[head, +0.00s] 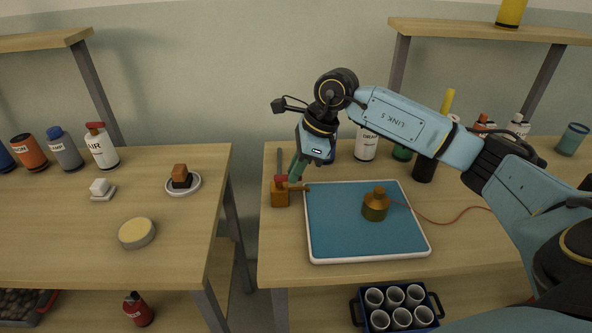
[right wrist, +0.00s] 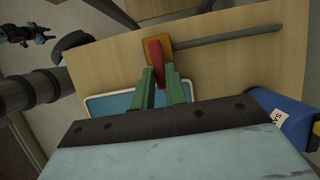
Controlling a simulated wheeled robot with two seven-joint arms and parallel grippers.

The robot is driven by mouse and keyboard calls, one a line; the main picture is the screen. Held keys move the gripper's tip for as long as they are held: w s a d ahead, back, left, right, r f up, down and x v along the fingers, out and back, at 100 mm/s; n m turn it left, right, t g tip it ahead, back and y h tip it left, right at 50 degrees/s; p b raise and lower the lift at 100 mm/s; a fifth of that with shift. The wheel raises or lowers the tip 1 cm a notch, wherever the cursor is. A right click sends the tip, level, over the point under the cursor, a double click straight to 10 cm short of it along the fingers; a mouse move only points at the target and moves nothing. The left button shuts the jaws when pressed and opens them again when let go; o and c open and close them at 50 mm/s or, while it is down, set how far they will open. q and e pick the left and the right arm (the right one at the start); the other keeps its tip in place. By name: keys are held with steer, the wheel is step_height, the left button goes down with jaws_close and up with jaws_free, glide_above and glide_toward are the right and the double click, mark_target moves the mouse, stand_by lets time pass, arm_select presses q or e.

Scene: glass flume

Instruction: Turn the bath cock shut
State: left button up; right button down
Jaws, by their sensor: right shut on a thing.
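The bath cock is a small brass-coloured block (head: 280,196) with a red lever (head: 281,180) on top. It stands on the right-hand table, left of a shallow blue bath (head: 335,225) with a white rim. A short spout points right to the bath's edge, and a grey pipe runs back from the block. My right gripper (head: 296,168) reaches down from above with its green fingers. In the right wrist view the fingers are shut on the red lever (right wrist: 156,60), which lies roughly crosswise to the grey pipe (right wrist: 235,38).
A brass pot (head: 375,206) stands in the bath, with an orange cord running right. Bottles, including a white one (head: 366,147), stand behind the bath. A blue crate of cups (head: 400,310) is below the table's front. A gap separates the left table (head: 60,220).

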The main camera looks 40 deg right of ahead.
steer(key=c, duration=1.4)
jaws_free()
steer(key=shift+c, duration=0.2)
